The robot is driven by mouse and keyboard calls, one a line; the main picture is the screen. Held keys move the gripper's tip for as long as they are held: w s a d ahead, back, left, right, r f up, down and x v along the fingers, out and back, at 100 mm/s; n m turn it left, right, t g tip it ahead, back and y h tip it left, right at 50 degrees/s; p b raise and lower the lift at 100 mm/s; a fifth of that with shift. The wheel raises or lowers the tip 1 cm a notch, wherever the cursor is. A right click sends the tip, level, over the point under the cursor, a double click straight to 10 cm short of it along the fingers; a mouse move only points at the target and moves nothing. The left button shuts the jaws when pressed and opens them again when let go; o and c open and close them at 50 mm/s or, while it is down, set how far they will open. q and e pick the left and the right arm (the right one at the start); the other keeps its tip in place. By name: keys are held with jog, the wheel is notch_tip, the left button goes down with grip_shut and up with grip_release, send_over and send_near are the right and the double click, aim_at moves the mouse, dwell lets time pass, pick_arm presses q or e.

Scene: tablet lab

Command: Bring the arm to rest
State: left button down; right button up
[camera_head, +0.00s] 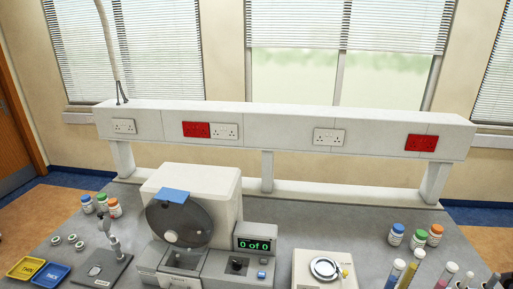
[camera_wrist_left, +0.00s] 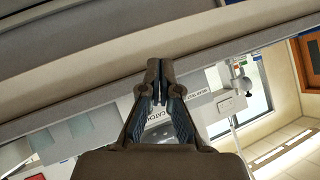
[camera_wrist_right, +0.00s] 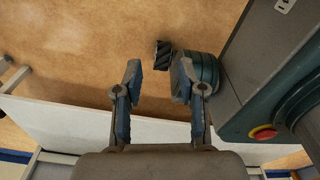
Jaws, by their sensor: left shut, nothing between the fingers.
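My left gripper (camera_wrist_left: 157,82) shows in the left wrist view with its fingertips together and nothing between them. A long pale surface with a grey edge runs across that view beyond the fingertips. I cannot tell how far the fingers are from it. My right gripper (camera_wrist_right: 157,80) shows in the right wrist view with its two fingers apart and the gap empty. Brown floor (camera_wrist_right: 110,45) shows beyond it. Neither gripper is in the head view.
The grey bench (camera_head: 355,232) carries a white machine with a dark disc (camera_head: 180,222), a display (camera_head: 255,244), a balance (camera_head: 322,270), bottles (camera_head: 408,238), tubes (camera_head: 396,272), a yellow tray (camera_head: 26,268) and a blue tray (camera_head: 52,274). A socket rail (camera_head: 275,120) stands behind.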

pick_arm(q)
jog(key=s+d+f+g+h, duration=0.2)
jog(key=s+d+f+g, duration=0.2)
jog(key=s+d, duration=0.3)
jog(key=s+d+f+g+h, duration=0.2)
jog(key=s+d+f+g, duration=0.15)
jog(key=s+d, duration=0.35)
jog(key=s+a+f+g, duration=0.1)
jog(key=s+f, duration=0.1)
jog(key=f, duration=1.1)
jog(key=s+f, duration=0.2)
jog(key=f, duration=1.2)
jog(key=s+a+f, duration=0.1)
jog(key=s+f, duration=0.6)
jog(key=s, duration=0.1)
jog(key=s+a+f+g, duration=0.1)
jog(key=s+a+f, duration=0.1)
jog(key=s+f, duration=0.6)
jog(key=shift+s+a+m+y, duration=0.25)
jog(key=shift+s+m+y, duration=0.05)
jog(key=shift+s, duration=0.2)
pick_arm(e)
jog(key=shift+d, duration=0.4)
pick_arm(q)
jog(key=shift+f, duration=0.1)
pick_arm(e)
jog(key=shift+a, duration=0.15)
